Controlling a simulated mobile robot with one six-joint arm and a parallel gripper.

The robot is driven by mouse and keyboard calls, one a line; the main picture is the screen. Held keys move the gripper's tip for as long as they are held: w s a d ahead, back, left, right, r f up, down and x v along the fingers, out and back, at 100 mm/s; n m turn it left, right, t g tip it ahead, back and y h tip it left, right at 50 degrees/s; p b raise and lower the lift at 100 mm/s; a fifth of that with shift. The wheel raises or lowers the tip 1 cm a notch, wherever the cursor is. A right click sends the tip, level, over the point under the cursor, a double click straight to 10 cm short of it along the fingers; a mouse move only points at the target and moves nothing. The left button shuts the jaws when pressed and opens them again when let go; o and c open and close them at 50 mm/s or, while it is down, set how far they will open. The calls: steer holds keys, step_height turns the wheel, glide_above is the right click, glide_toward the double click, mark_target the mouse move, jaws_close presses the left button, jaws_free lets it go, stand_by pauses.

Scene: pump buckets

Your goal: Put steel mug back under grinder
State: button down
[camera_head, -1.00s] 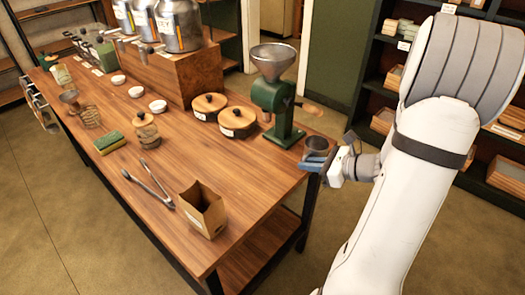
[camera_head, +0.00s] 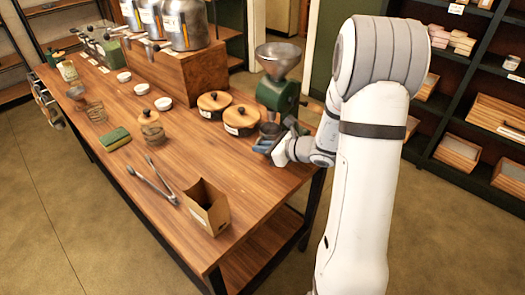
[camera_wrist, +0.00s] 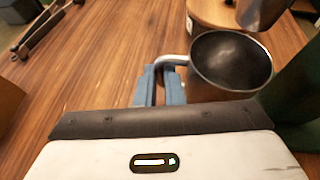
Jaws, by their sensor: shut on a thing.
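The steel mug (camera_wrist: 229,66) is upright in the wrist view, its dark inside open to the camera. My gripper (camera_wrist: 162,76) has its blue fingers shut on the mug's handle, on the mug's left side. In the head view the mug (camera_head: 270,129) is partly hidden, just in front of the green grinder (camera_head: 279,94) with its metal hopper on top. My gripper (camera_head: 264,145) is low by the grinder's base there. I cannot tell whether the mug touches the table or is directly under the spout.
Two round wooden-lidded containers (camera_head: 240,120) stand left of the grinder. A cardboard box (camera_head: 206,207) and tongs (camera_head: 152,182) lie nearer the front. The wooden table (camera_head: 185,150) has bare space between them. A wooden crank handle (camera_head: 316,107) sticks out right of the grinder.

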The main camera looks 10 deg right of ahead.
steer(key=shift+f, duration=0.7)
steer(key=shift+f, duration=0.15)
steer(key=c, duration=1.5)
jaws_free()
steer(key=shift+c, duration=0.2)
